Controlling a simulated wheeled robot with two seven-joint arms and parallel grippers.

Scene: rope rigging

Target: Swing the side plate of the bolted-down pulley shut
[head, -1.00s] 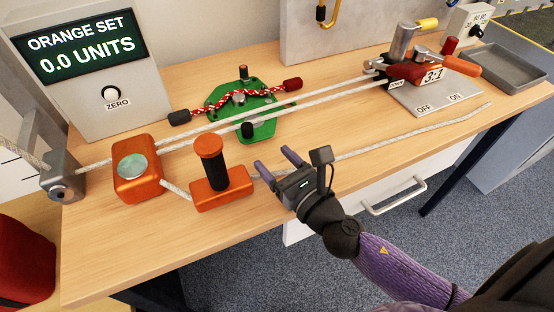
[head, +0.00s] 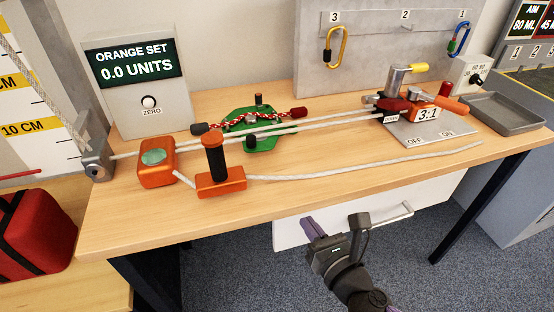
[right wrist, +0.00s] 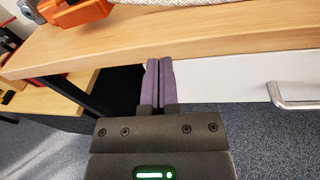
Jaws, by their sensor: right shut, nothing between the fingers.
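A green metal piece (head: 264,144) lies on the table behind the ropes and looks like the bolted-down pulley. It has a dark upright knob at its back and another at its front. A red-and-white cord crosses over it, and white ropes pass in front, so how its side plate stands cannot be told. My right gripper (head: 309,228) is in front of the table's front edge, well away from the green piece. Its purple fingers (right wrist: 159,78) are together and empty in the right wrist view. My left gripper is not in view.
An orange block (head: 157,173) and an orange base with a black handle (head: 220,183) stand in front of the green piece. A white drawer (head: 350,219) hangs under the table.

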